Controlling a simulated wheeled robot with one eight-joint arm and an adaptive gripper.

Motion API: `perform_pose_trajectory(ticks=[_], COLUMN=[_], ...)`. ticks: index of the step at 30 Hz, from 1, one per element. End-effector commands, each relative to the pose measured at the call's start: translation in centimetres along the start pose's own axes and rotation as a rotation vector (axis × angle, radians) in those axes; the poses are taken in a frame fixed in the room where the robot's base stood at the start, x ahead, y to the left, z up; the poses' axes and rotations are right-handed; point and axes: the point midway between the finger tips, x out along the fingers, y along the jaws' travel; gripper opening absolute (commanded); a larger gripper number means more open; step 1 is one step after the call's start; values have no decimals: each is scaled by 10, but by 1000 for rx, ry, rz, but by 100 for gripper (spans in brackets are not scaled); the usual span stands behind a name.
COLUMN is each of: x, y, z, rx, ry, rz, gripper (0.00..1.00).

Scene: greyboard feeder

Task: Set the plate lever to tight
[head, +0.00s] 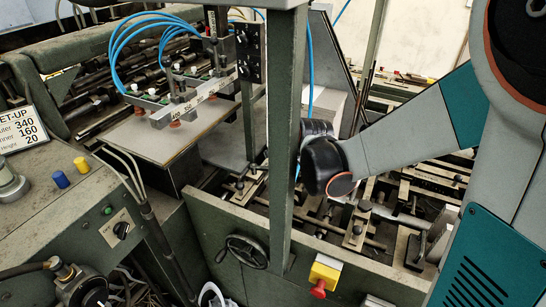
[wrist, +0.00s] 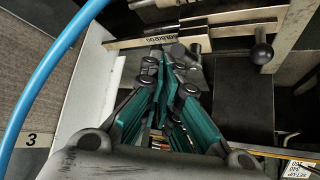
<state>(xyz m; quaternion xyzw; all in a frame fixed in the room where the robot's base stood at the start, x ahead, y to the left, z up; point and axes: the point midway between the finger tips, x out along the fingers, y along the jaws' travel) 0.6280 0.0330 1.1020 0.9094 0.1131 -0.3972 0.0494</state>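In the wrist view, my gripper (wrist: 172,82) points up the picture at a metal bar (wrist: 125,44) with dark lettering. Its teal finger pads converge toward their tips, and I cannot tell whether they touch. A grey cylindrical part (wrist: 186,56) shows just beyond the tips; I cannot tell whether it is touched. A black ball knob (wrist: 262,53) on a short rod stands to the right of the fingers, apart from them. I cannot tell which part is the plate lever or read its setting. In the head view, the green post hides the gripper.
A blue hose (wrist: 48,72) curves along the left of the wrist view. In the head view, a green upright post (head: 285,130) stands before my wrist. A handwheel (head: 246,251), a red stop button (head: 319,289) and a set-up card (head: 28,128) are nearby.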

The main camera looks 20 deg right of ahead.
Motion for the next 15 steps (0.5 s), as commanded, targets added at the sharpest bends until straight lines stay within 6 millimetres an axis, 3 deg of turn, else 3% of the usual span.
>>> perform_pose_trajectory(ticks=[9,15], x=[-3,-22], y=[-2,-2], z=[5,5], rx=[-1,0], ry=[-9,-9], rz=[-4,-4], gripper=[0,0])
